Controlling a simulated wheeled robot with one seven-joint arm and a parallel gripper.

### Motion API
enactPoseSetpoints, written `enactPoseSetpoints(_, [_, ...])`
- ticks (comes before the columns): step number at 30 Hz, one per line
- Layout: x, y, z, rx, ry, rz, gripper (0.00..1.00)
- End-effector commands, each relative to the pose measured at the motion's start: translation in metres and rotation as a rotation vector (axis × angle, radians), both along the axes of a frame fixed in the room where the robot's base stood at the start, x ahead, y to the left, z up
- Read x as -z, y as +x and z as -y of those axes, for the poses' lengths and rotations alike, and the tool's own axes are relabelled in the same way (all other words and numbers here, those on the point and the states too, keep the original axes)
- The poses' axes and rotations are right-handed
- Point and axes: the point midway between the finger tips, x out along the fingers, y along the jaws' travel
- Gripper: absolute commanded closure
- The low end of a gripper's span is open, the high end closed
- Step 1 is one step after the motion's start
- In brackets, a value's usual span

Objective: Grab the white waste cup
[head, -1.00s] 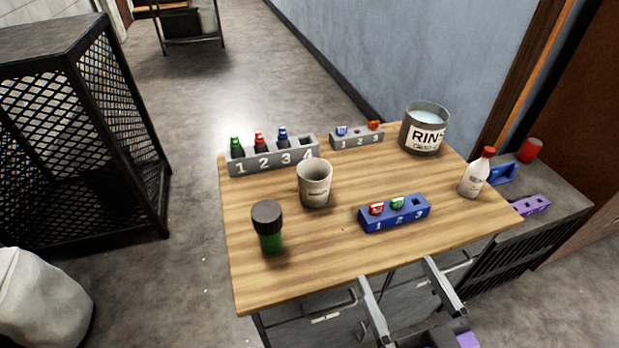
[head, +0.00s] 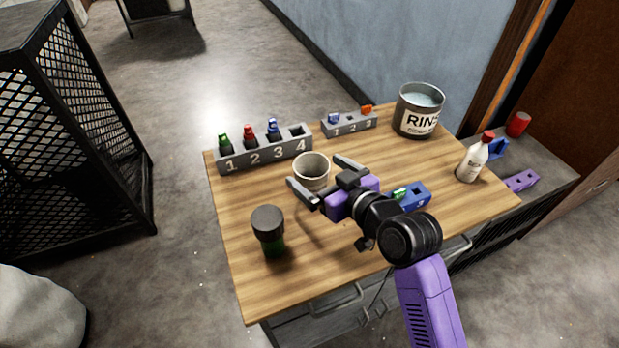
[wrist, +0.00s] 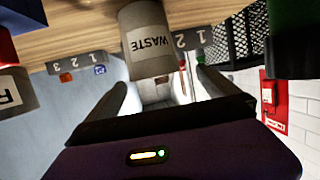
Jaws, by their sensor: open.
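The white waste cup (head: 312,172) stands upright on the wooden table (head: 240,250), near its middle. It is off-white and open at the top. In the wrist view, which is upside down, the cup (wrist: 148,42) shows its "WASTE" label. My gripper (head: 320,177) is open, with one finger on the left of the cup and one on the right. In the wrist view the fingers (wrist: 152,92) are spread and the cup shows beyond and between them. Whether the fingers touch the cup cannot be told. My gripper hides the cup's lower part in the head view.
A dark-capped green bottle (head: 270,232) stands front left of the cup. Behind is a grey numbered rack (head: 262,152) with bottles. A small grey rack (head: 350,124), a RINSE bucket (head: 418,112) and a white bottle (head: 473,158) stand further right. My arm partly hides a blue rack (head: 418,195).

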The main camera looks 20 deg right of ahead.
Motion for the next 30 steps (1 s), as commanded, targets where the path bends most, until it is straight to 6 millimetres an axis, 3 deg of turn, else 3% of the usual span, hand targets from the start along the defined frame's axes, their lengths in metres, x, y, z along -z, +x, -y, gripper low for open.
enactPoseSetpoints(18, [0.024, 0.065, -0.005, 0.000, -0.001, 0.004, 0.01])
enactPoseSetpoints(28, [0.026, 0.070, -0.006, 0.001, -0.003, 0.005, 0.01])
enactPoseSetpoints(30, [0.026, 0.070, -0.006, 0.001, -0.002, 0.004, 0.15])
